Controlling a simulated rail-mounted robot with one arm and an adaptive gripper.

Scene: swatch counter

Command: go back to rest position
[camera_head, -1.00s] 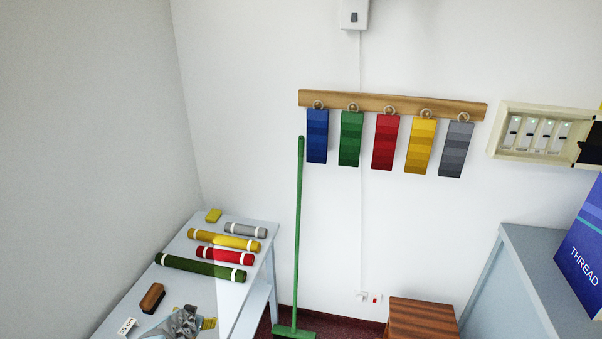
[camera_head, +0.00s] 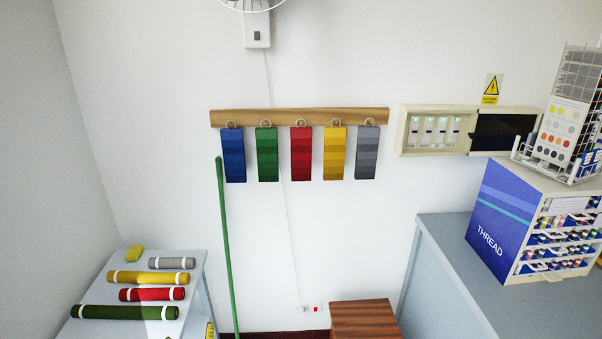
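My gripper does not show in the head view at this moment, and no part of my arm can be made out with certainty. The task names no other object. A small yellow piece with dark marks (camera_head: 210,331) shows at the bottom edge, and I cannot tell what it belongs to.
A pale table (camera_head: 192,284) at lower left bears several fabric rolls (camera_head: 140,312) and a yellow block (camera_head: 134,253). A green broom (camera_head: 224,240) leans on the wall below hanging swatches (camera_head: 301,153). A wooden box (camera_head: 364,318) stands beside a grey counter (camera_head: 438,252) with a thread cabinet (camera_head: 500,215).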

